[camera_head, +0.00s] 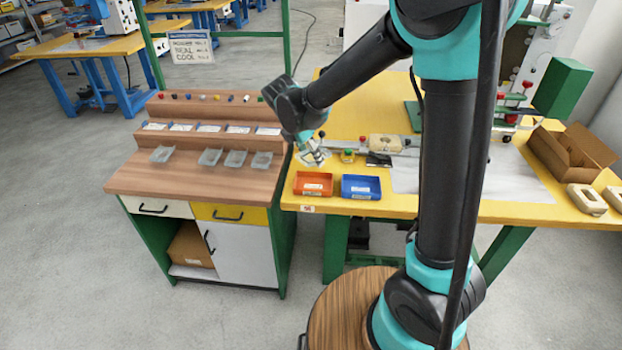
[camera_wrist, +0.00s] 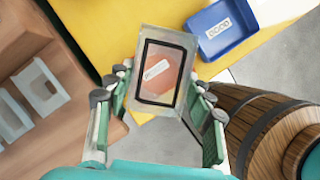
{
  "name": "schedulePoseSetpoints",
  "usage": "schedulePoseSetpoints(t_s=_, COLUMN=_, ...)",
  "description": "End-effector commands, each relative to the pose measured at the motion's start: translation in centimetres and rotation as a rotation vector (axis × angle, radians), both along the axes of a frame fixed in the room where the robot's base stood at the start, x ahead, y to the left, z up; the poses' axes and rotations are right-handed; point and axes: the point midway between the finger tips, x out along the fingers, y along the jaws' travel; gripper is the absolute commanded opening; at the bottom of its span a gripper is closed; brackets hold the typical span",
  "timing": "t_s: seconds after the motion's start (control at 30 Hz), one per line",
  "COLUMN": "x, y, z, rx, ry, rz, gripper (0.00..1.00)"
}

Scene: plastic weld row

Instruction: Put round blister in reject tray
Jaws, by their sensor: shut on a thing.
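My gripper (camera_head: 318,157) hangs over the yellow bench, behind the small trays. In the wrist view my gripper (camera_wrist: 158,100) is shut on a clear blister (camera_wrist: 177,37), a flat transparent piece with a rectangular outline and a dark inner border. No round shape can be made out on it. An orange-red tray (camera_head: 313,194) with a white label sits at the bench's front left corner; its label is too small to read. In the wrist view the tray shows through the held blister. A blue tray (camera_head: 361,196) stands just right of it, also in the wrist view (camera_wrist: 208,20).
A wooden stepped stand (camera_head: 190,185) with several clear pieces stands left of the yellow bench (camera_head: 440,207). A brown open carton (camera_head: 570,155) is at the right. A wooden barrel (camera_head: 340,310) stands in front. Small parts lie behind the trays.

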Motion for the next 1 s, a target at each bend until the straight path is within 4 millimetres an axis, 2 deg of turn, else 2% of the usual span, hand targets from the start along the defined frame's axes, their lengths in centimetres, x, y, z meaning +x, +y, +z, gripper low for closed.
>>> schedulePoseSetpoints(t_s=0.1, x=0.0, y=0.0, z=-2.7, rx=0.0, ry=0.0, rz=0.0, gripper=0.4)
schedulePoseSetpoints(t_s=0.2, x=0.0, y=0.0, z=-4.3, rx=0.0, ry=0.0, rz=0.0, gripper=0.4)
schedulePoseSetpoints(t_s=0.43, x=0.0, y=0.0, z=-6.1, rx=0.0, ry=0.0, rz=0.0, gripper=0.4)
schedulePoseSetpoints(t_s=0.6, x=0.1, y=0.0, z=-8.4, rx=0.0, ry=0.0, rz=0.0, gripper=0.4)
schedulePoseSetpoints(t_s=0.73, x=0.0, y=0.0, z=-9.2, rx=0.0, ry=0.0, rz=0.0, gripper=0.4)
schedulePoseSetpoints(t_s=1.0, x=0.0, y=0.0, z=-9.3, rx=0.0, ry=0.0, rz=0.0, gripper=0.4)
